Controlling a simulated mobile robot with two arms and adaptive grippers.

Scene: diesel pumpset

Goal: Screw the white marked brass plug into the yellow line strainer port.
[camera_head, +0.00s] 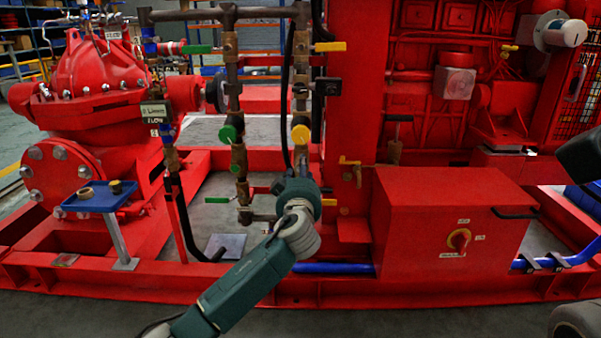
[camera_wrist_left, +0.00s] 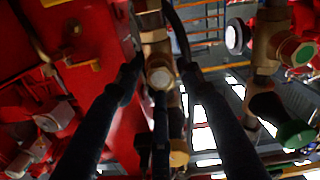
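My left arm reaches up from the lower left in the head view, and its wrist hides the left gripper there. In the left wrist view the two dark fingers of my left gripper (camera_wrist_left: 162,66) are apart, one on each side of a brass piece with a round white face (camera_wrist_left: 160,77). This looks like the white marked plug, at the line strainer's brass body; how deep it sits I cannot tell. A narrow gap seems to show beside each finger. The yellow disc of the strainer (camera_head: 300,134) shows just above my wrist; it also appears in the left wrist view (camera_wrist_left: 178,152).
A green-marked strainer (camera_head: 227,134) stands left of the yellow one. Pipes and coloured valve levers crowd around both. A blue tray (camera_head: 98,198) on a post holds brass pieces. A red box with a rotary switch (camera_head: 459,240) stands at right. Dark parts enter at the right edge.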

